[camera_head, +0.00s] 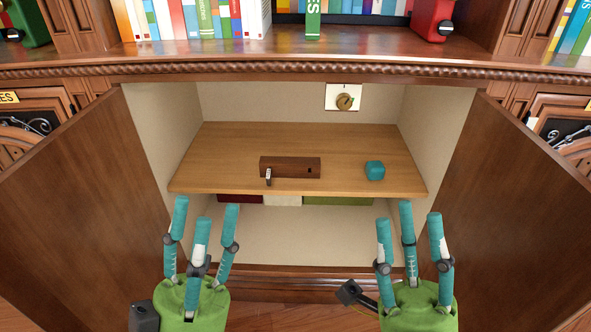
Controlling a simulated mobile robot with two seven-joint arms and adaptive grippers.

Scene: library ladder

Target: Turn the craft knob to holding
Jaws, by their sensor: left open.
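A round brass knob (344,101) sits on a white square plate (332,90) on the back wall of the open cabinet. A small green mark shows at its right side. Any lettering on the plate is too small to read. My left gripper (205,211) is open and empty, in front of the shelf's left part. My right gripper (409,215) is open and empty, in front of the shelf's right part. Both are well apart from the knob.
A wooden shelf (230,150) holds a dark brown block (295,166) with a small metal lever (268,177) and a teal cube (375,170). Cabinet doors stand open at left (80,190) and right (510,190). Books (200,18) line the top above.

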